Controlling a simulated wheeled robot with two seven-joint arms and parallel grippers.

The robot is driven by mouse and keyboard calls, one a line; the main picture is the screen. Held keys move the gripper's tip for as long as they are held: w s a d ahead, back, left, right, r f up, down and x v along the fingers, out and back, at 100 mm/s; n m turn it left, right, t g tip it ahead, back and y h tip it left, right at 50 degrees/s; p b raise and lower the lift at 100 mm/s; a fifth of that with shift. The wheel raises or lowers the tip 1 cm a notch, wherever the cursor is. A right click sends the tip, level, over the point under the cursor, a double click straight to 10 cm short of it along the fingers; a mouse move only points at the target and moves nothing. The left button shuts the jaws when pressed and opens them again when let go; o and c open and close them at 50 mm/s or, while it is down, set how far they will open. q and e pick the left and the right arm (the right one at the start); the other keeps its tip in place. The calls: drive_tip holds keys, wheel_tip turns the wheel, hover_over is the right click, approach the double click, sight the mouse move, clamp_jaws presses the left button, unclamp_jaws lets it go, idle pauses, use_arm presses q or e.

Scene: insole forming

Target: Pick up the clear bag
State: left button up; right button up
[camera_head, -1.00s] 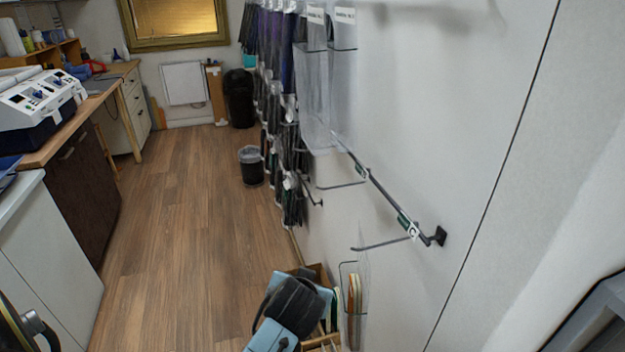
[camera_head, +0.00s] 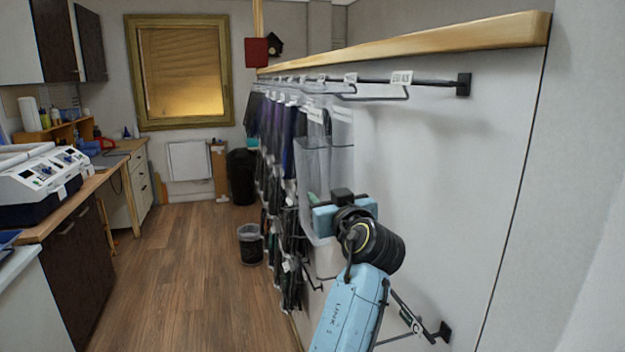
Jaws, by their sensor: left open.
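Clear bags (camera_head: 312,160) hang from a hook on the wall rail, at the near end of a row of dark packaged insoles. They look see-through and reach down behind my gripper. My left gripper (camera_head: 322,204) is raised in front of the lower part of these bags, pointing away from me. It is open and holds nothing that I can see. Its fingertips are small and partly hidden by its own body, so I cannot tell whether they touch a bag. My right gripper is out of view.
A wall rail (camera_head: 430,82) with hooks and white tags runs under a wooden ledge (camera_head: 420,45). A lower rail end (camera_head: 441,332) sticks out beside my forearm. A small bin (camera_head: 250,245) stands on the floor. The wooden floor (camera_head: 190,270) on the left is clear.

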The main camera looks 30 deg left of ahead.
sight(320, 190)
use_arm(q)
drive_tip(key=x, duration=0.4)
drive_tip(key=shift+w+a+p, duration=0.2)
drive_tip(key=shift+a+p, duration=0.05)
drive_tip(key=shift+p, duration=0.15)
drive_tip(key=p+x, duration=0.2)
drive_tip(key=x, duration=0.3)
drive_tip(key=shift+a, duration=0.15)
drive_tip(key=c, duration=0.6)
